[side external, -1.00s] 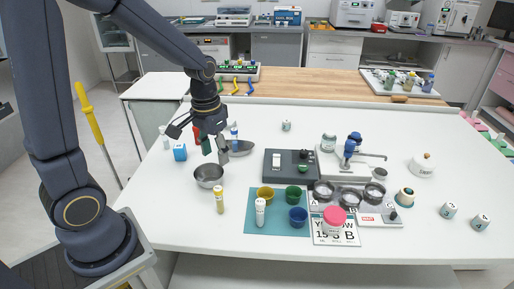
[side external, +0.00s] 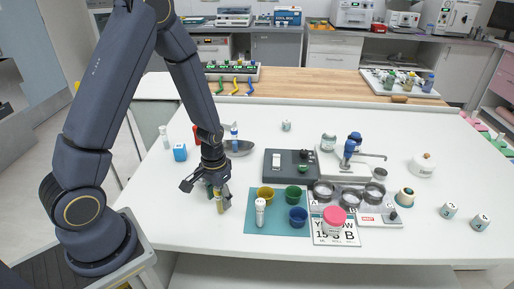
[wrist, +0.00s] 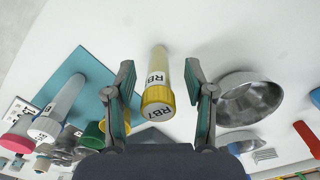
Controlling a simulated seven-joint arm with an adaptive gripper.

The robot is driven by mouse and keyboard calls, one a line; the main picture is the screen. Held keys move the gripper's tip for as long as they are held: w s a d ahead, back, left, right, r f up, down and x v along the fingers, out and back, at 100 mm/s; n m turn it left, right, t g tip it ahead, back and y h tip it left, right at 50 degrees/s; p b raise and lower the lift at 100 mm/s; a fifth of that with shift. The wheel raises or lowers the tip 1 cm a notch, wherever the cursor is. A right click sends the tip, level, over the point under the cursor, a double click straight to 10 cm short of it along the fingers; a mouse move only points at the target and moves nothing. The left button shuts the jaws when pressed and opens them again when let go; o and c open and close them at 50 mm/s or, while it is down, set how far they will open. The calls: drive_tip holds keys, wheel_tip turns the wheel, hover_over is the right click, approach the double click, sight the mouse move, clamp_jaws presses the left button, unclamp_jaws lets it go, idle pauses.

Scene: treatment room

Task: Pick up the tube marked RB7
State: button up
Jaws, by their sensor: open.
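The tube marked RB7 (wrist: 158,82) has a yellow cap and a pale yellow body. In the wrist view it stands between my open fingers, its cap towards the camera, with a gap on each side. In the side view the tube (side external: 220,205) shows beneath my gripper (side external: 216,197), partly hidden by the fingers. My gripper (wrist: 157,95) also shows in the wrist view, open, with green pads facing the tube.
A metal bowl (wrist: 248,97) is close beside my right finger in the wrist view. A teal mat (side external: 262,227) with coloured cups and a white-capped tube (side external: 260,212) lies right of the gripper in the side view.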

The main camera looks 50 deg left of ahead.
wheel_tip(320, 180, down, 3)
drive_tip(key=shift+r, duration=0.15)
clamp_jaws()
idle(0.4)
